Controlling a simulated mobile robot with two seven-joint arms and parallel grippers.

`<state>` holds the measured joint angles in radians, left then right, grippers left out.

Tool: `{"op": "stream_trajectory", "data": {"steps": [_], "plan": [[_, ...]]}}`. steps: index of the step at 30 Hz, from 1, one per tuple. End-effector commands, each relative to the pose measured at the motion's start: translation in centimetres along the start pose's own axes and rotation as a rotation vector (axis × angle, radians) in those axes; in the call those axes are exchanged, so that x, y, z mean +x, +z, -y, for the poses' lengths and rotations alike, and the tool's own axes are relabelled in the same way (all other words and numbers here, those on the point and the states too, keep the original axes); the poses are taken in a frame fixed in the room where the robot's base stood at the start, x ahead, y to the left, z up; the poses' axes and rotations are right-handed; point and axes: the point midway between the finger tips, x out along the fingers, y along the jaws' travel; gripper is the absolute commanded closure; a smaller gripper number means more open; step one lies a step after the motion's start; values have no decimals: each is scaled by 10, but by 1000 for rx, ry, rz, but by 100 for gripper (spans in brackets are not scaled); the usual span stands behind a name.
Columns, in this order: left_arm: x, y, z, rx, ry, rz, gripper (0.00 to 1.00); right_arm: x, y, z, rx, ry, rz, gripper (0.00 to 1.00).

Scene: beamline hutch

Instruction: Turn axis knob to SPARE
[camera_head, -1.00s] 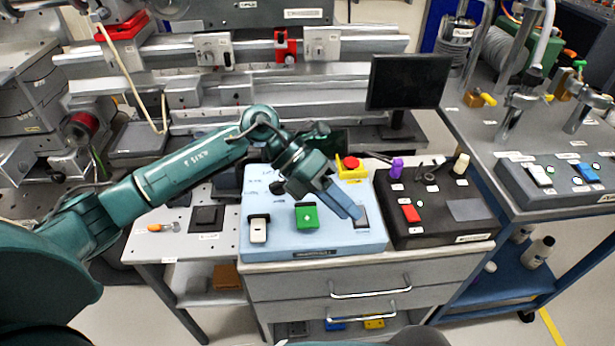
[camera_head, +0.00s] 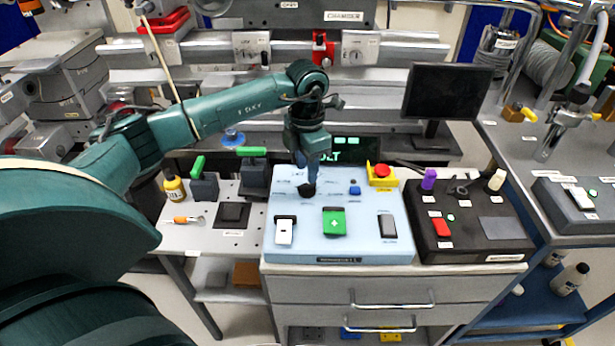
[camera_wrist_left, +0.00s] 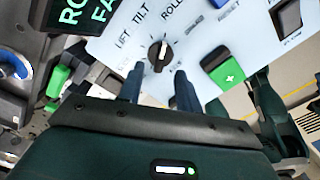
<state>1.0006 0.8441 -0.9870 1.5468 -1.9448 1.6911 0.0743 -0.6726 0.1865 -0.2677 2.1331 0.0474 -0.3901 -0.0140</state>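The black axis knob (camera_head: 307,189) stands on the light-blue panel (camera_head: 283,252), upper left of a green button (camera_head: 334,222). In the left wrist view the knob (camera_wrist_left: 160,56) has a white pointer line towards the picture's top. Printed words LIFT, TILT and ROLL are readable around it; other labels are too blurred or covered. My left gripper (camera_head: 308,173) points down at the knob from behind. In the left wrist view its two fingers (camera_wrist_left: 160,83) are apart, with the knob just beyond and between the tips; contact cannot be told. My right gripper is not in view.
A white rocker switch (camera_head: 285,230), dark switch (camera_head: 388,226), blue button (camera_head: 354,188) and red stop button on yellow (camera_head: 382,173) share the panel area. A black control box (camera_head: 478,250) adjoins at right. A lit display (camera_head: 352,150) stands behind.

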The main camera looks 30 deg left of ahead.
Motion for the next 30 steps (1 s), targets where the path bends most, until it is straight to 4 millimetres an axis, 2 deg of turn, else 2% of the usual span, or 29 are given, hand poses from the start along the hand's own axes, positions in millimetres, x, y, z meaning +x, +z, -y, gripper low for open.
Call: {"op": "stream_trajectory", "data": {"steps": [3, 9, 19, 30], "plan": [[21, 0, 1, 2, -3, -3, 65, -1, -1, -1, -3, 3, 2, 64], [40, 0, 1, 1, -2, 0, 65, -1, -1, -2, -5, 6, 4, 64], [43, 0, 0, 1, -1, 1, 65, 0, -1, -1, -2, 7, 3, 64], [43, 0, 1, 1, -1, 1, 95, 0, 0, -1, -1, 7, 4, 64]]}}
